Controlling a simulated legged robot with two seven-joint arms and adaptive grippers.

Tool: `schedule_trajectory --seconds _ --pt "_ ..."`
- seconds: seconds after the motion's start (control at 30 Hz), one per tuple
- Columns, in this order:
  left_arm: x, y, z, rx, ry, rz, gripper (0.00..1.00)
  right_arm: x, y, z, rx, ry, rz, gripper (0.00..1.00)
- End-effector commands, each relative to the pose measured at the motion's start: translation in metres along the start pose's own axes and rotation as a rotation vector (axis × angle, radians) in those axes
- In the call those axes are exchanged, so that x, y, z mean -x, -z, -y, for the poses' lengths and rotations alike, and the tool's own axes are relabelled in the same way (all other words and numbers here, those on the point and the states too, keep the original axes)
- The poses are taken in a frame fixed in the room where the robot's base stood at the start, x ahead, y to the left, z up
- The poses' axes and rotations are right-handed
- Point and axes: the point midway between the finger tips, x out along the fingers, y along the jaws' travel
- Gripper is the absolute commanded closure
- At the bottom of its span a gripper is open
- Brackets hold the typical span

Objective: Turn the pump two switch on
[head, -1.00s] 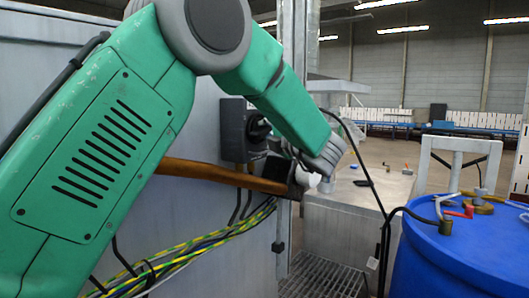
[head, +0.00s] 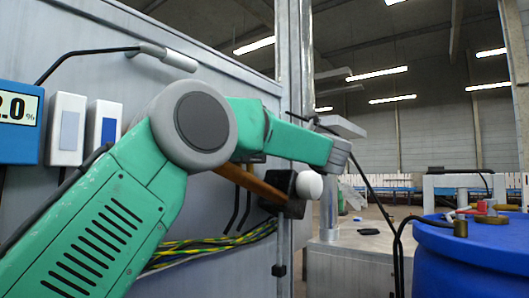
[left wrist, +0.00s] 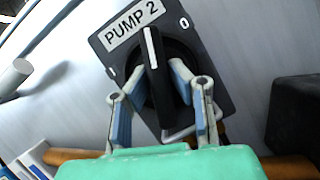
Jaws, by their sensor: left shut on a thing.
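The pump two switch is a black knob (left wrist: 160,85) with a white line, on a dark plate (left wrist: 213,85) labelled PUMP 2 in the left wrist view. The white line points up and slightly left, between the 0 at the upper right and the mark at the left. My left gripper (left wrist: 186,72) has its fingers on either side of the knob and is shut on it. In the head view my left arm hides the gripper and most of the switch. My right gripper is not in view.
Wall boxes (head: 66,130) and a blue display (head: 18,122) are at the left. Yellow-green cables (head: 205,248) run below. A blue drum (head: 470,262) stands right.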

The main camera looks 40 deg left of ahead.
Motion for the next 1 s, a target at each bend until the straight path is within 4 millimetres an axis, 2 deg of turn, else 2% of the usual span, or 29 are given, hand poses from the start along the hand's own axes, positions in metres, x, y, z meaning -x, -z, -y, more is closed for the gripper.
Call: schedule_trajectory --seconds 0.03,0.3,0.6,1.0 --pt "0.005 0.008 0.008 0.031 -0.004 -0.003 1.00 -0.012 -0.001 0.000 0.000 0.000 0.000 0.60" --pt "0.004 0.004 0.006 0.211 -0.081 -0.001 1.00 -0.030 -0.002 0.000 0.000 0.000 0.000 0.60" --pt "0.002 0.001 0.004 0.321 -0.126 0.001 1.00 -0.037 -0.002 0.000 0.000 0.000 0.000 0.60" --pt "0.001 0.000 0.002 0.348 -0.137 0.002 1.00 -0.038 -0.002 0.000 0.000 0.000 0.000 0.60"
